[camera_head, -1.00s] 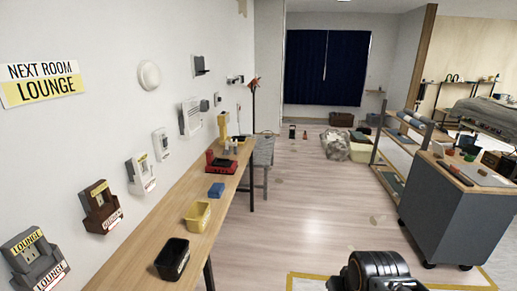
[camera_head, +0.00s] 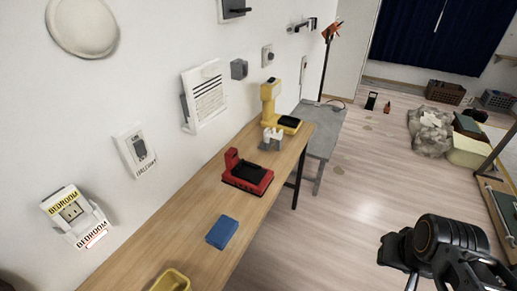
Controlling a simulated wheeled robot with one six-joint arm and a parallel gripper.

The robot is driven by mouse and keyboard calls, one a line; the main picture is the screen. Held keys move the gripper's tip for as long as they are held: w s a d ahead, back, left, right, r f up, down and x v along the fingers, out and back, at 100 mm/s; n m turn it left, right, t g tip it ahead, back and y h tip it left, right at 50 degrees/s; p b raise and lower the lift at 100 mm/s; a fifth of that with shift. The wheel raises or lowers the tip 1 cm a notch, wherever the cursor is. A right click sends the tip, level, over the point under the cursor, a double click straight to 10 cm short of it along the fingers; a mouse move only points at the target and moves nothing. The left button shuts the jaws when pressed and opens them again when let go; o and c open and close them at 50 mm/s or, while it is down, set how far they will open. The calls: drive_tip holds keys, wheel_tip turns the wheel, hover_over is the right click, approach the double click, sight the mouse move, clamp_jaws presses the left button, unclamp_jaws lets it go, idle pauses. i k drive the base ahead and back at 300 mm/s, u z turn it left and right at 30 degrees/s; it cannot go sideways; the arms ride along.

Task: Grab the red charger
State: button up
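The red charger (camera_head: 248,178) stands on the long wooden table against the left wall. It has a red base with a black top face and a raised red block at its left end. Nothing touches it. My dark arm and gripper (camera_head: 450,250) show at the lower right, over the floor and well apart from the table. The fingertips cannot be made out, so I cannot tell whether they are open or shut.
On the wooden table (camera_head: 165,240), a blue block (camera_head: 222,232) and a yellow bin (camera_head: 172,281) lie nearer. A small white-grey item (camera_head: 271,139) and a yellow device (camera_head: 272,108) stand behind the charger. A grey bench (camera_head: 322,135) adjoins the far end. The floor (camera_head: 350,215) right of the table is clear.

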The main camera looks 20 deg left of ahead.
sight(252, 179)
drive_tip(key=i, duration=2.25)
drive_tip(key=u, duration=4.6)
drive_tip(key=i, duration=0.5)
drive_tip(key=u, duration=0.05)
